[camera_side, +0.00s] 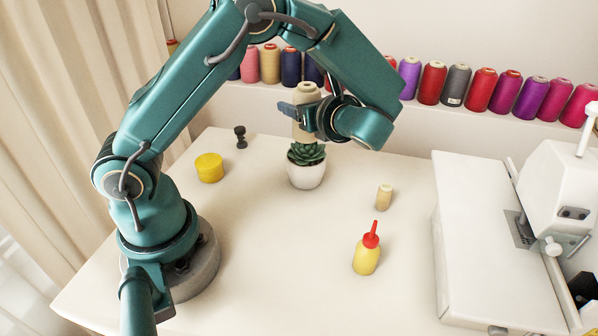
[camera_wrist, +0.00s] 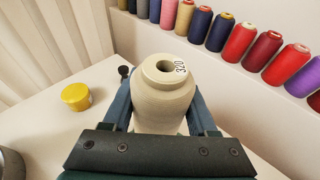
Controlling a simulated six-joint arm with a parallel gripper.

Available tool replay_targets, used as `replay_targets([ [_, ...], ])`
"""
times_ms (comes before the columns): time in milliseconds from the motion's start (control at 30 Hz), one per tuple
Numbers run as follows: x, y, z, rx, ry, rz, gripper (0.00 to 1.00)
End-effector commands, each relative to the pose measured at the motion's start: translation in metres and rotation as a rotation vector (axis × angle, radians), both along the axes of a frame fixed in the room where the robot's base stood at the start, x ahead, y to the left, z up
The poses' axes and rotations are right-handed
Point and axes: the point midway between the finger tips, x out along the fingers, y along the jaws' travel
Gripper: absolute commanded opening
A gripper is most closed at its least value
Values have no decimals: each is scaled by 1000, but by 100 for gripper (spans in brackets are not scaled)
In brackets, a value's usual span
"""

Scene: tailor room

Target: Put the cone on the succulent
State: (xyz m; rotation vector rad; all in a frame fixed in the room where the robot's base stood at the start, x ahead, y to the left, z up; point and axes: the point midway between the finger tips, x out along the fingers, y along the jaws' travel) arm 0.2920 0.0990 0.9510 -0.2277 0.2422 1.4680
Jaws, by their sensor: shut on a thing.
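My gripper (camera_side: 303,118) is shut on a cream thread cone (camera_side: 307,95), which stands upright between the fingers. In the wrist view the cone (camera_wrist: 164,92) shows its open top hole and a label reading 320. The green succulent (camera_side: 306,153) sits in a white pot (camera_side: 306,174) on the table, directly below the cone in the side view. The cone's lower end is at the top of the leaves. I cannot tell whether it touches them. The succulent is hidden behind the cone in the wrist view.
A yellow round tin (camera_side: 209,168) and a small black object (camera_side: 240,137) stand left of the pot. A small beige spool (camera_side: 384,197) and a yellow bottle with a red tip (camera_side: 367,252) stand to the right. A white sewing machine (camera_side: 500,240) fills the right side. Thread cones line the back shelf.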

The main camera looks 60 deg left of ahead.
Motion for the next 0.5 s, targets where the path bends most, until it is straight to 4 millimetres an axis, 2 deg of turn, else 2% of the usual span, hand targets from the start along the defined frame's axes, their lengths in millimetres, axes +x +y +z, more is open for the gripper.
replay_targets([
  [267,0,0,-1,1,1,0,0],
  [300,0,0,-2,0,1,0,62],
  [367,0,0,-2,0,0,0,85],
  [400,0,0,-2,0,0,0,88],
  [500,0,0,-2,0,0,0,88],
])
